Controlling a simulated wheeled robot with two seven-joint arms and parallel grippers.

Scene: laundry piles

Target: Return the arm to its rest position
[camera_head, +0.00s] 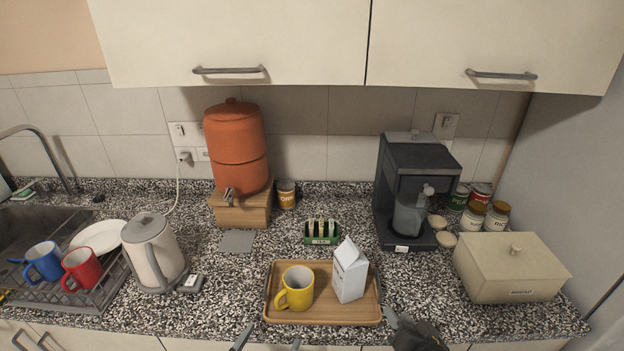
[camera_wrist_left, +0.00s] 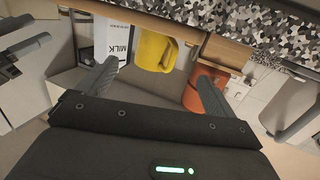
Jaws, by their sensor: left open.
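My left gripper (camera_head: 268,346) shows only by its two fingertips at the bottom edge of the head view, in front of the counter edge. It is open and empty; in the left wrist view its fingers (camera_wrist_left: 158,80) are spread wide with nothing held between them. My right gripper (camera_head: 405,330) shows partly at the bottom of the head view, right of the tray's front corner. A dark gripper also shows at the left of the wrist view; whether its jaws are open is unclear.
A wooden tray (camera_head: 325,312) on the speckled counter holds a yellow mug (camera_head: 298,288) and a milk carton (camera_head: 350,272). A kettle (camera_head: 153,255) stands left, a coffee machine (camera_head: 412,185) and bread box (camera_head: 508,268) right. Cabinets (camera_head: 240,40) hang above.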

